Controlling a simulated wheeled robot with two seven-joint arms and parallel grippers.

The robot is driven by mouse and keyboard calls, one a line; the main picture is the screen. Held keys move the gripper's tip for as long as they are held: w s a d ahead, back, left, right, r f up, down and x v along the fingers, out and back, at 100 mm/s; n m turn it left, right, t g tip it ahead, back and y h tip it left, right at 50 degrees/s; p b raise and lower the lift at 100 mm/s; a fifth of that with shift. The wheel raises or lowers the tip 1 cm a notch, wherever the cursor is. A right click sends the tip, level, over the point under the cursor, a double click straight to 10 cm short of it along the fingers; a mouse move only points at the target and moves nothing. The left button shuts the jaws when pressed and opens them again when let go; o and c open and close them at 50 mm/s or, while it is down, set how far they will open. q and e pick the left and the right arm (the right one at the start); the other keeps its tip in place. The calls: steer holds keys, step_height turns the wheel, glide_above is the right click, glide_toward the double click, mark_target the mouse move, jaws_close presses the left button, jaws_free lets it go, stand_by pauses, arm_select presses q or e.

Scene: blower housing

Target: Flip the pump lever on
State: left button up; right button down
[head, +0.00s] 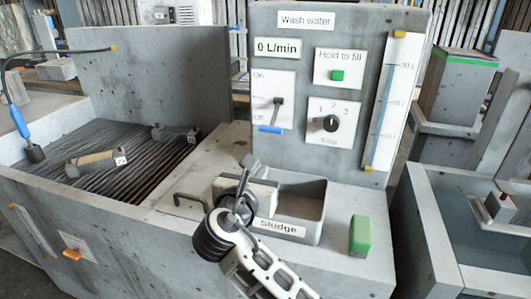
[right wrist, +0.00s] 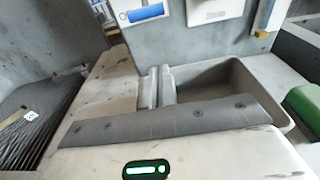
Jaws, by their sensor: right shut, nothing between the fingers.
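The pump lever (head: 271,128) is on a white On/Off plate (head: 273,98) on the upright grey panel. Its blue handle hangs low, beside the Off mark. In the right wrist view the blue handle (right wrist: 146,13) shows at the top edge. My right gripper (head: 248,163) is below and in front of the lever, above the counter by the sludge bin, apart from the lever. Its two fingers (right wrist: 159,84) are together with nothing between them. My left gripper is in neither view.
The grey sludge bin (head: 309,218) lies just right of my right gripper, with a green block (head: 360,236) beyond it. A black knob (head: 331,123) and a green button (head: 337,75) sit right of the lever. A slatted basin (head: 130,183) lies left.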

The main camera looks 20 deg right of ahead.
mark_target(275, 116)
steer(key=w+d+r+p, duration=0.1)
steer(key=w+d+r, duration=0.1)
steer(key=w+d, duration=0.2)
steer(key=shift+w+d+r+p, duration=0.3)
steer(key=shift+w+d, duration=0.1)
steer(key=shift+w, duration=1.2)
steer(key=shift+w, duration=0.1)
